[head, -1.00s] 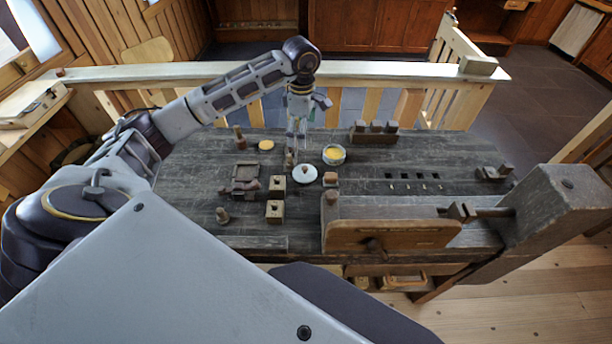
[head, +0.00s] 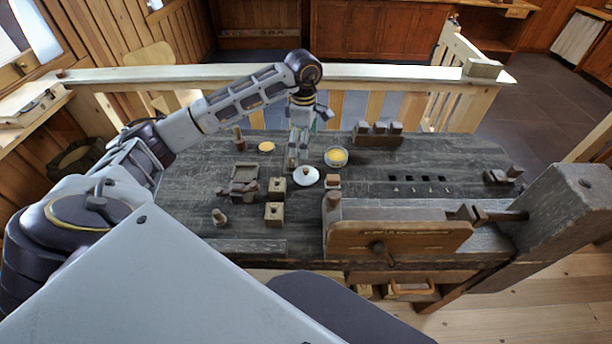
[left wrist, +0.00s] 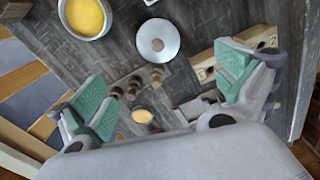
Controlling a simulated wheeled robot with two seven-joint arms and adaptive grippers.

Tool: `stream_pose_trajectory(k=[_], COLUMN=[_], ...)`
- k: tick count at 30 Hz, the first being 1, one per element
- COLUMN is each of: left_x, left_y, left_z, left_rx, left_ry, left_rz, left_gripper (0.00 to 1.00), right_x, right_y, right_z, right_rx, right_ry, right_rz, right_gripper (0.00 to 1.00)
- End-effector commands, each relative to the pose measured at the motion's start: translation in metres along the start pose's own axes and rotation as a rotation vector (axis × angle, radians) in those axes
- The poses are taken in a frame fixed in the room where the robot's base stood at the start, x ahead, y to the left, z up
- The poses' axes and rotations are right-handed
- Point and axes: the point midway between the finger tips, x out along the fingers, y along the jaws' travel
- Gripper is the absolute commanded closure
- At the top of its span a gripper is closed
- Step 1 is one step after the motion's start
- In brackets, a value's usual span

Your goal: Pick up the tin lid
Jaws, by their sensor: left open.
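The tin lid (head: 305,176) is a pale round disc with a small dark knob, lying flat on the dark workbench. It also shows in the left wrist view (left wrist: 158,41), whole and uncovered, beyond the fingertips. My left gripper (head: 293,164) points down just behind and left of the lid, apart from it. In the left wrist view my left gripper (left wrist: 163,92) has its two green-padded fingers wide apart, with nothing held between them. My right gripper is not in view.
An open tin with yellow contents (head: 336,157) stands right behind the lid. Wooden blocks with holes (head: 276,187) stand close on its left, and a small block (head: 333,181) on its right. A vise (head: 400,232) fills the bench front. A yellow disc (head: 266,147) lies behind left.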

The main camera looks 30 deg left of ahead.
Motion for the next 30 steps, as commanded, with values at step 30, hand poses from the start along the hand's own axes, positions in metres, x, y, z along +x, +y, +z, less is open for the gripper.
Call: stream_pose_trajectory(k=[30], left_x=[0.085], left_y=[0.000], left_z=[0.000], left_rx=[0.000], left_ry=[0.000], left_rz=[-0.001], left_gripper=[0.00], right_x=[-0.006], right_y=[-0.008], right_z=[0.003], right_rx=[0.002], right_ry=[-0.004], right_rz=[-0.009], right_gripper=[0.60])
